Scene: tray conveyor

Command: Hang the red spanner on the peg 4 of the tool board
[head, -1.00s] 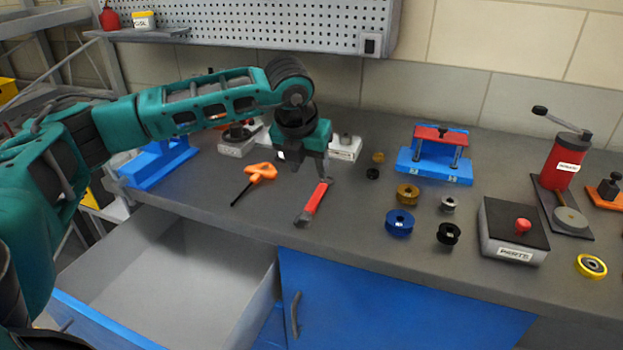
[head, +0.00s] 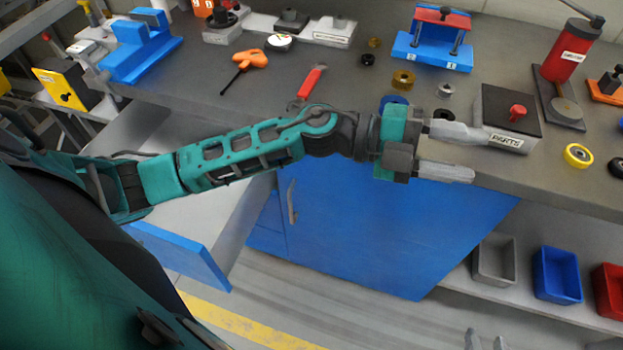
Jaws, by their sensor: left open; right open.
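The red spanner (head: 313,80) lies on the grey bench, its red handle pointing away from me. Its grey head is just beyond my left arm, which may cover its tip. My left gripper (head: 477,154) is open and empty, right of the spanner and over the bench's front edge, with its fingers pointing right. My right gripper (head: 486,342) shows only as two separate fingertips at the bottom edge, open and empty. The tool board and its peg 4 are not in view.
An orange-handled tool (head: 250,61) lies left of the spanner. A grey box marked PARTS (head: 510,112) stands just beyond my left fingertips. A drawer (head: 182,252) stands open under the bench at left. Bins, including a blue one (head: 557,275), sit on a lower shelf at right.

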